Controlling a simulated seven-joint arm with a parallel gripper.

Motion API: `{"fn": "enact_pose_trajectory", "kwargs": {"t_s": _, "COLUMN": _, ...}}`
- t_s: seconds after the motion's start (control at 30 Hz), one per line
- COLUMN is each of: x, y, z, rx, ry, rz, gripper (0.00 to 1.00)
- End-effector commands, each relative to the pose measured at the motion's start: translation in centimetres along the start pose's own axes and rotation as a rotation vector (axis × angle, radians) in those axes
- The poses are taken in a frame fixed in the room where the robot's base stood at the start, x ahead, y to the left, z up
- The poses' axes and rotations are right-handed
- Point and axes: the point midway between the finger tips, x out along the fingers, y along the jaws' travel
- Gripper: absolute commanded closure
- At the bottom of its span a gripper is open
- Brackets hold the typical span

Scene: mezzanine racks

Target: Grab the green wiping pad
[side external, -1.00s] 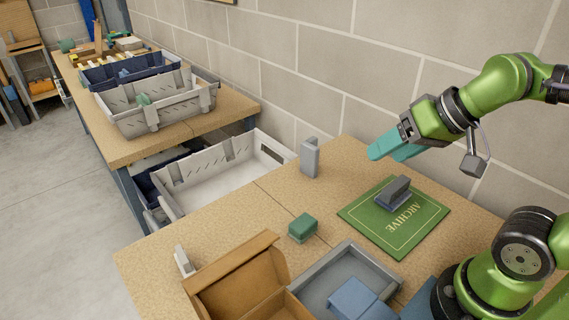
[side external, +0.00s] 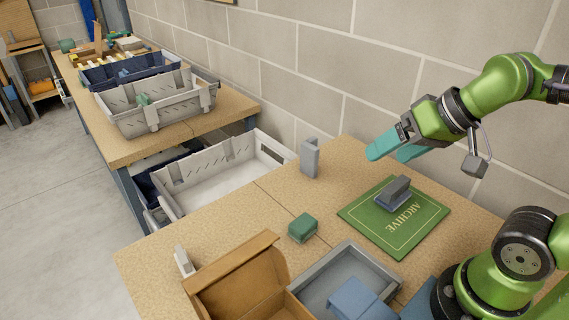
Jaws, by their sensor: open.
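The green wiping pad (side external: 303,227) is a small block lying on the near tabletop, left of the green mat. My gripper (side external: 388,153) has teal fingers that are parted, with nothing between them. It is up in the air, to the right of and above the pad, pointing left, and well apart from it. Nothing hides the pad in this view.
A green mat marked ARCHIVE (side external: 430,213) bears a dark grey block (side external: 393,191). A grey upright piece (side external: 310,158) stands behind the pad. An open cardboard box (side external: 237,283) and a grey tray (side external: 318,289) with blue items (side external: 356,300) are in front.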

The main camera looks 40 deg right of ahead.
Motion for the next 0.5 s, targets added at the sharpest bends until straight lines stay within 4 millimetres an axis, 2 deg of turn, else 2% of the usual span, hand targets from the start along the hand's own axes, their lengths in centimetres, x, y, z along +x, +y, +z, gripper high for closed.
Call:
{"fn": "enact_pose_trajectory", "kwargs": {"t_s": 0.03, "x": 0.0, "y": 0.0, "z": 0.0, "rx": 0.000, "ry": 0.000, "rz": 0.000, "gripper": 0.14}}
{"fn": "enact_pose_trajectory", "kwargs": {"t_s": 0.1, "x": 0.0, "y": 0.0, "z": 0.0, "rx": 0.000, "ry": 0.000, "rz": 0.000, "gripper": 0.04}}
{"fn": "enact_pose_trajectory", "kwargs": {"t_s": 0.37, "x": 0.0, "y": -0.1, "z": 0.0, "rx": -0.002, "ry": -0.001, "rz": -0.001, "gripper": 0.04}}
{"fn": "enact_pose_trajectory", "kwargs": {"t_s": 0.5, "x": 1.4, "y": -0.4, "z": 0.6, "rx": -0.019, "ry": -0.065, "rz": 0.007, "gripper": 0.04}}
